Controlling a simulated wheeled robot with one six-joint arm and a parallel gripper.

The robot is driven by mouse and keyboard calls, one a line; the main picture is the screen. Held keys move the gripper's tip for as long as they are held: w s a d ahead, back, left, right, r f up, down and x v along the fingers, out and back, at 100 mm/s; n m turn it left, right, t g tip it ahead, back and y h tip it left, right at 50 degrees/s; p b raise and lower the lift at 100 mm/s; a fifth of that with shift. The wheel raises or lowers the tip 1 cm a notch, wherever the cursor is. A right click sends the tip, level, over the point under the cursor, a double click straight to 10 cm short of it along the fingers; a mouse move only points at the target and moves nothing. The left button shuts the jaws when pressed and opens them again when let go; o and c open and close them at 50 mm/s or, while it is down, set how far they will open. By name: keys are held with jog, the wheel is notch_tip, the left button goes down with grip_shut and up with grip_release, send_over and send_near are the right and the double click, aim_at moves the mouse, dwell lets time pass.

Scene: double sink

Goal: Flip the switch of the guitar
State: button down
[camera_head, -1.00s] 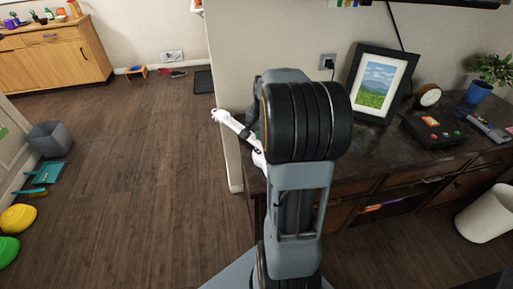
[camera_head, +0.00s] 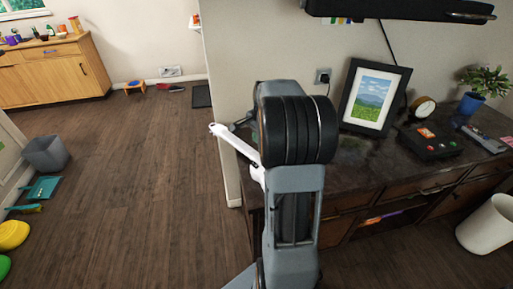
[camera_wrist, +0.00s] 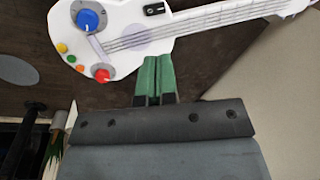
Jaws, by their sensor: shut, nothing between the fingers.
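The white toy guitar (camera_wrist: 140,25) lies across the top of the wrist view, its neck pointing right. It has a blue knob (camera_wrist: 88,20), a red knob (camera_wrist: 102,74), small coloured buttons at the left and a small black switch (camera_wrist: 153,9) near the top edge. My gripper (camera_wrist: 156,62) has its green fingers together, empty, their tips overlapping the guitar's lower edge below the strings; I cannot tell whether they touch it. The switch is beyond the tips. In the head view the white guitar neck (camera_head: 235,142) shows left of my arm, which hides the body and my gripper.
The dark desk (camera_head: 365,170) carries a framed picture (camera_head: 374,97), a clock (camera_head: 423,107), a black box with buttons (camera_head: 431,140) and a plant in a blue pot (camera_head: 472,102). A white bin (camera_head: 490,224) stands at its front right. The floor at left is mostly open.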

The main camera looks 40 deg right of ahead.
aim_at(254, 163)
jog(key=f, duration=0.4)
jog(key=w+f, duration=0.1)
jog(key=f, duration=0.3)
jog(key=w+f, duration=0.1)
jog(key=f, duration=0.4)
jog(key=shift+w+a, duration=0.15)
